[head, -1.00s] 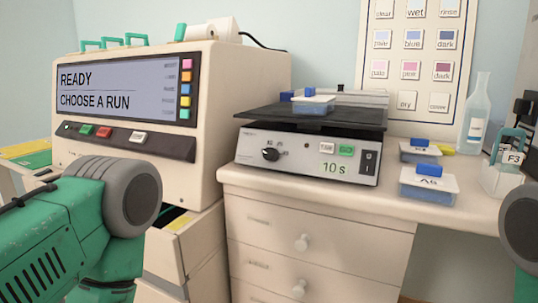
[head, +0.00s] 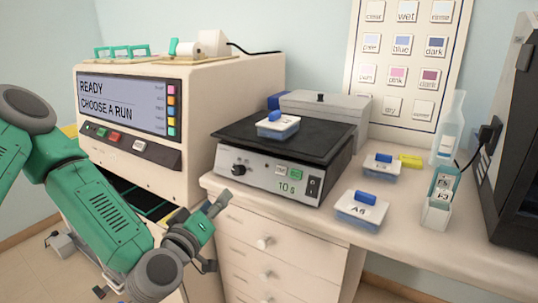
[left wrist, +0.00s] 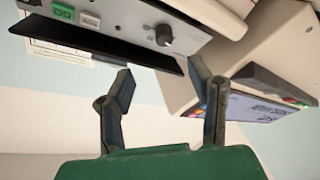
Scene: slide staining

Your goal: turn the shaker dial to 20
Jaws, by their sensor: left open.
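The shaker (head: 262,185) stands on the white drawer bench, its black platform on top and its readout showing "10 s". Its black dial (head: 239,170) is at the left of the front panel; the dial (left wrist: 163,36) also shows near the top of the left wrist view. I cannot read the mark its pointer faces. My left gripper (head: 213,236) is open and empty, below and in front of the dial in the head view. In the left wrist view my left gripper (left wrist: 165,92) has its fingers spread, apart from the dial. My right gripper is not in view.
A lidded blue tray (head: 278,126) sits on the platform. The stainer (head: 130,158), reading "READY CHOOSE A RUN", stands to the left. Lidded trays (head: 361,208), a slide holder (head: 437,213) and a bottle (head: 449,135) are on the bench's right. Drawers (head: 265,241) lie below the shaker.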

